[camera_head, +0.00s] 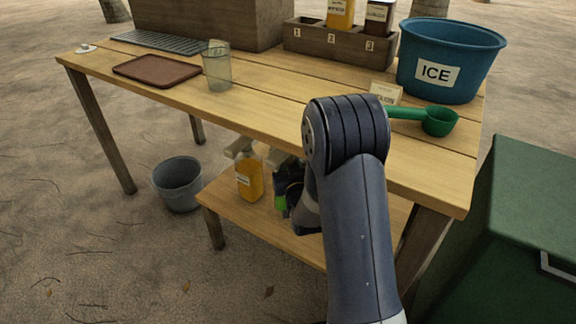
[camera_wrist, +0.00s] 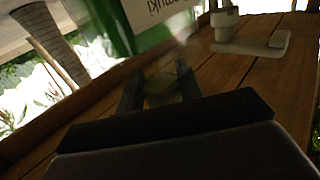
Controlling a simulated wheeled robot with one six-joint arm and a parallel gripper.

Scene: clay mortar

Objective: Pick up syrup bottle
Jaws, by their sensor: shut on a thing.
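A green syrup bottle (camera_wrist: 112,22) with a white label shows close ahead of the fingers in the wrist view. In the head view only a bright green bit of it (camera_head: 281,203) shows beside my arm, at the low shelf under the table. My gripper (camera_wrist: 160,88) is shut on it; the contact is dark and blurred. In the head view my gripper (camera_head: 288,186) is mostly hidden behind my arm. An orange pump bottle (camera_head: 249,180) stands on the shelf just to the left.
The low shelf (camera_head: 243,215) lies under the tabletop (camera_head: 270,113). Above are a wooden rack (camera_head: 318,45) holding two bottles, a blue ice bucket (camera_head: 418,48), a green scoop (camera_head: 438,122), a glass (camera_head: 217,70) and a brown tray (camera_head: 157,70). A grey bucket (camera_head: 177,185) and green chest (camera_head: 515,220) flank the table.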

